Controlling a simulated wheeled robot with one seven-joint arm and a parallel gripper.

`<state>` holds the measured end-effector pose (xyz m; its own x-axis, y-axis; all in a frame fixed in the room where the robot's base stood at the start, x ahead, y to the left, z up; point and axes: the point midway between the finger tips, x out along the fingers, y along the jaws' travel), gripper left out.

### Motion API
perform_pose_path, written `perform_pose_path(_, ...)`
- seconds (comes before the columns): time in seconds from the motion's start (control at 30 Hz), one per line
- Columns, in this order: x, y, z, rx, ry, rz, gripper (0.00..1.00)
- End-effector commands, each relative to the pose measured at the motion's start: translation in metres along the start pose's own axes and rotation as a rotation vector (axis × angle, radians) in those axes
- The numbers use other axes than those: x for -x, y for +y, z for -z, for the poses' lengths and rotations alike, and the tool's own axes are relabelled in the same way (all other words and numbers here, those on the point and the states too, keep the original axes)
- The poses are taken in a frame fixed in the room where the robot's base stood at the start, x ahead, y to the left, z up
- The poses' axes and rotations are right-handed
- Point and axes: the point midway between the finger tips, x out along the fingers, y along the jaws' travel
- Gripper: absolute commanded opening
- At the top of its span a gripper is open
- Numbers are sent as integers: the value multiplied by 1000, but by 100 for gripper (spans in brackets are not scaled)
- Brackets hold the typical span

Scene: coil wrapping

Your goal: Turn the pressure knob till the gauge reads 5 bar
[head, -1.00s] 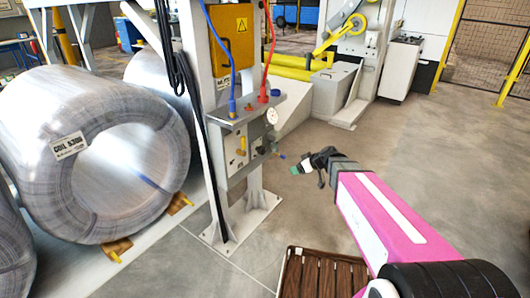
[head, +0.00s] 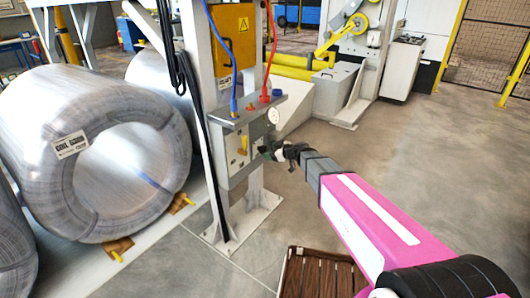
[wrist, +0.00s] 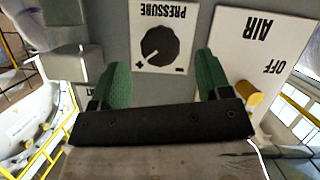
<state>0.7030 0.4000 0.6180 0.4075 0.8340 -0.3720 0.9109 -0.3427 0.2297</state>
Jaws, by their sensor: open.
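The black pressure knob (wrist: 159,44) sits on a white plate marked PRESSURE, upside down in the wrist view. My gripper (wrist: 161,64) is open, with one green finger on each side of the knob plate. The fingers look clear of the knob; I cannot tell the distance in depth. In the head view my gripper (head: 267,151) is at the front of the panel and hides the knob. The round white gauge (head: 273,116) is above it, too small to read.
A white AIR plate (wrist: 262,45) with a yellow handle (wrist: 255,98) lies close beside the right finger in the wrist view. Red and blue hoses run to the shelf (head: 246,112) above.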

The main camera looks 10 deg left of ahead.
Motion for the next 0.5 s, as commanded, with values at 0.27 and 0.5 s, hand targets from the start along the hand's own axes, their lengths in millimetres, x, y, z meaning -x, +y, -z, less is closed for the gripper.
perform_pose_path(0.27, -43, 1, 0, 0, 0, 1, 71)
perform_pose_path(0.5, -47, 0, 0, -1, -1, 0, 71)
